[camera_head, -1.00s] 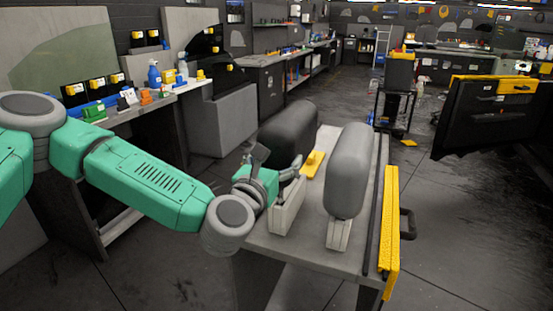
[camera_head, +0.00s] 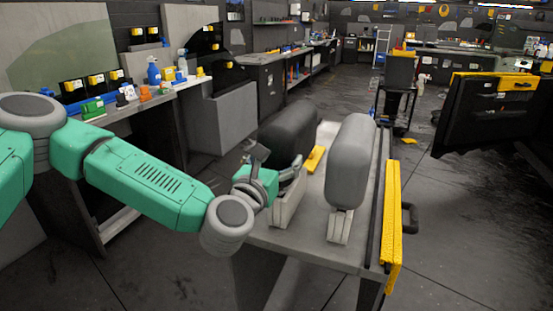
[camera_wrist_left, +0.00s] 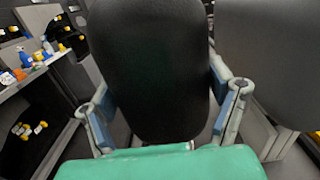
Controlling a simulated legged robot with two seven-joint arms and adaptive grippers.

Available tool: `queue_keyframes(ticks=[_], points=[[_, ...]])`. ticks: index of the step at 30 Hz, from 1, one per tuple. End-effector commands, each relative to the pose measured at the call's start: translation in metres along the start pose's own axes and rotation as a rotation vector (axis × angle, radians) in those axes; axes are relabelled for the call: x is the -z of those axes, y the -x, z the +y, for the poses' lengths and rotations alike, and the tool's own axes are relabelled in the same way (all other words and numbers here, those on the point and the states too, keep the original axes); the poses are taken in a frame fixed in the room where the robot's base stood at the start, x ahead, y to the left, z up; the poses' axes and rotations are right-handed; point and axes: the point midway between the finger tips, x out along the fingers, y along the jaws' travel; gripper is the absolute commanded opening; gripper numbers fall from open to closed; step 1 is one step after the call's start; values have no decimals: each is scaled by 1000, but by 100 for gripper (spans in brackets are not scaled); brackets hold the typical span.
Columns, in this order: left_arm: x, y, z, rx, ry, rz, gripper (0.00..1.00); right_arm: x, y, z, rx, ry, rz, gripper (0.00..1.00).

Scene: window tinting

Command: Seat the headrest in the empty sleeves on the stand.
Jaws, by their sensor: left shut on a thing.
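A black headrest (camera_head: 288,128) stands roughly upright at the left side of the table, and it fills the middle of the left wrist view (camera_wrist_left: 150,65). My left gripper (camera_head: 280,168) is shut on it, with one finger at each side of its lower part in the left wrist view. A pale stand block (camera_head: 287,208) is below and near the gripper. Its sleeves and the headrest's posts are hidden, so I cannot tell whether they meet. A grey headrest (camera_head: 351,160) stands upright on another pale block (camera_head: 340,227) to the right. My right gripper is not in view.
The grey table (camera_head: 310,250) has a yellow piece (camera_head: 315,158) behind the headrests and a yellow strip (camera_head: 393,215) along its right edge. A dark door panel (camera_head: 490,115) stands at the right. A bench with bottles (camera_head: 153,73) is at the back left.

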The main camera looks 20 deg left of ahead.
Motion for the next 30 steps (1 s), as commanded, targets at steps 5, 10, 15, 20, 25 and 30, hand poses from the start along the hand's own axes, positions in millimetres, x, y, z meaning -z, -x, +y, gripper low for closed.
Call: queue_keyframes(ticks=[5,10,15,20,25,30], points=[[3,0,0,0,1,-6,25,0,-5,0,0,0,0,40],[7,0,0,0,1,-6,25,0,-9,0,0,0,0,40],[11,0,0,0,1,-6,25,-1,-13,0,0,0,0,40],[12,0,0,0,1,-6,98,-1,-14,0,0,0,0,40],[13,0,0,0,1,-3,100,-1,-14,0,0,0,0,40],[16,4,0,0,0,3,100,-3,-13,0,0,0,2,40]])
